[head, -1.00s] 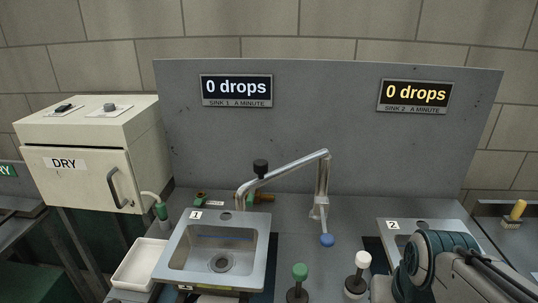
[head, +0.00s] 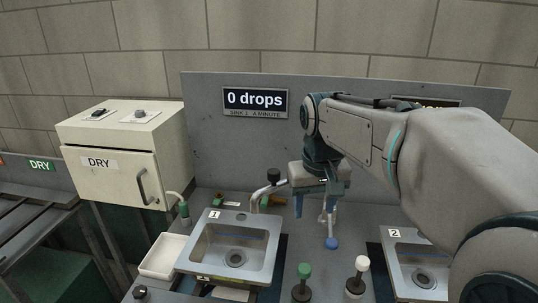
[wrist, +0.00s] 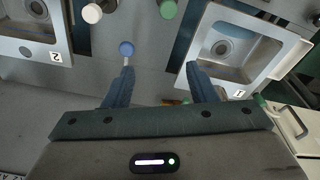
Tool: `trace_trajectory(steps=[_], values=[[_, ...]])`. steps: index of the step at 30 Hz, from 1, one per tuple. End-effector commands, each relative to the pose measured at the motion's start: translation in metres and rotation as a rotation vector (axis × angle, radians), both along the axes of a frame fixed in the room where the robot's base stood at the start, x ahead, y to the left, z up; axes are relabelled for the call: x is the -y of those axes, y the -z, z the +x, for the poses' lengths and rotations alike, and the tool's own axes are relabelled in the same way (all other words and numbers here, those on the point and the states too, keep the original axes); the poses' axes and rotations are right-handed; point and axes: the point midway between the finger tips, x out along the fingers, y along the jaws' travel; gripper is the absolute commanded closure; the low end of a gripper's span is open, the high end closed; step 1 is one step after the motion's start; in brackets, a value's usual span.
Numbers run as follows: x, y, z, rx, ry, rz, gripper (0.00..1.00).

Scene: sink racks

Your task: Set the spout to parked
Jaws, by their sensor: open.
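The spout (head: 258,194) is a bent metal pipe rising behind sink 1 (head: 186,265), with a black knob (head: 273,175) near its base. Its outlet end carries a blue ball (head: 331,243) and hangs over the counter between sink 1 and sink 2 (head: 390,262). My arm hides the spout's upper middle. My gripper (head: 314,212) is open and empty, fingers pointing down at the spout. In the wrist view the blue ball (wrist: 126,49) appears just beyond the tip of the left finger of my gripper (wrist: 160,68); I cannot tell whether they touch.
Green-topped (head: 304,270) and white-topped (head: 362,263) knobs stand at the counter's front. A white tray (head: 150,270) is left of sink 1. The DRY cabinet (head: 125,160) stands at left. The sink 1 display (head: 255,101) reads 0 drops; sink 2's is mostly hidden.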

Motion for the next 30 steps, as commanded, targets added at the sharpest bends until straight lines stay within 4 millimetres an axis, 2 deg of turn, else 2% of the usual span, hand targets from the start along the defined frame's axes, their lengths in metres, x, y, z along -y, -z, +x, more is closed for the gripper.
trace_trajectory(steps=[1, 6, 12, 15, 19, 23, 26, 30], values=[[-0.009, -0.023, 0.019, -0.014, -0.023, -0.002, 0.48], [-0.035, -0.071, 0.071, -0.061, -0.084, -0.007, 0.48], [-0.06, -0.109, 0.117, -0.109, -0.141, -0.004, 0.48], [-0.069, -0.118, 0.13, -0.126, -0.161, -0.002, 0.48], [-0.075, -0.124, 0.14, -0.137, -0.174, 0.0, 0.48], [-0.077, -0.121, 0.142, -0.142, -0.177, 0.001, 0.48], [-0.076, -0.111, 0.142, -0.143, -0.177, 0.0, 0.48], [-0.076, -0.088, 0.141, -0.144, -0.177, 0.0, 0.48]])
